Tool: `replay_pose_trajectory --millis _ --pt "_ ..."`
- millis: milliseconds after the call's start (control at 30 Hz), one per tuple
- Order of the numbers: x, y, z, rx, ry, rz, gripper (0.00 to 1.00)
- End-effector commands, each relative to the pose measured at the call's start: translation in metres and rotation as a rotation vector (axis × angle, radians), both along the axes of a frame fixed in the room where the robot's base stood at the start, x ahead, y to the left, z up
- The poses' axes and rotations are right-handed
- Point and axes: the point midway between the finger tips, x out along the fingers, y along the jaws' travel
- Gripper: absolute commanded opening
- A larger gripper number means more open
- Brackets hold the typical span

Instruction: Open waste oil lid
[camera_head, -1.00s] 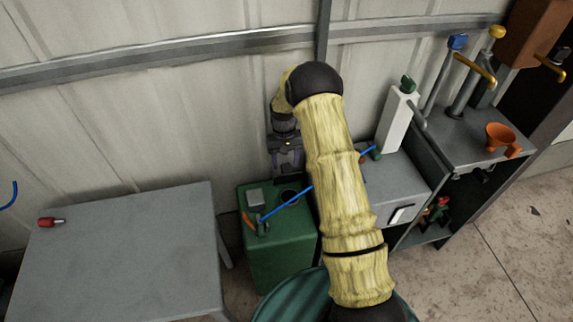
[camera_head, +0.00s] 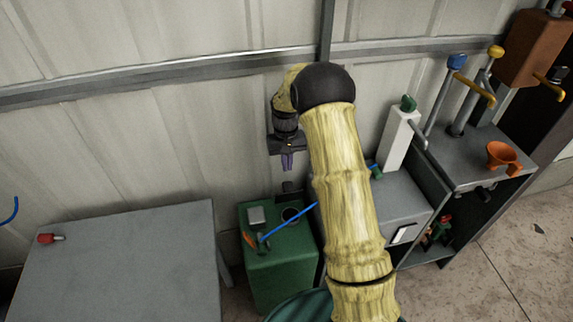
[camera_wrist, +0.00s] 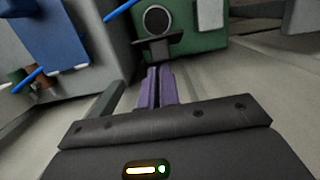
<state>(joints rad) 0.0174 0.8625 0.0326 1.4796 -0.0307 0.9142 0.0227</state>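The green waste oil box (camera_head: 278,265) stands on the floor between the two grey benches. Its round opening (camera_head: 291,215) shows uncovered, and it also appears as a light-rimmed dark ring in the wrist view (camera_wrist: 157,20). A dark lid (camera_head: 289,190) stands up at the rear edge of the opening; it shows as a dark flap in the wrist view (camera_wrist: 156,43). My gripper (camera_head: 287,165) is above and behind the box, near the wall. Its purple fingers (camera_wrist: 160,84) are close together with nothing visible between them, apart from the lid.
A blue tube (camera_head: 290,223) runs across the box top beside the opening. A grey bench (camera_head: 130,260) with a red-handled tool (camera_head: 47,239) is at left. A grey machine (camera_head: 400,205) and an orange funnel (camera_head: 501,154) are at right. The wall is close behind.

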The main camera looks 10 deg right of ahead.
Motion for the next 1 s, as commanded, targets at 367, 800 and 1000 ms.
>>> replay_pose_trajectory --millis 367,800,1000 --pt "-0.085 0.000 0.075 -0.001 -0.140 0.003 0.00" --pt "-0.229 -0.001 0.119 0.000 -0.315 -0.001 0.00" --pt "-0.258 -0.001 0.119 0.001 -0.346 -0.002 0.00"
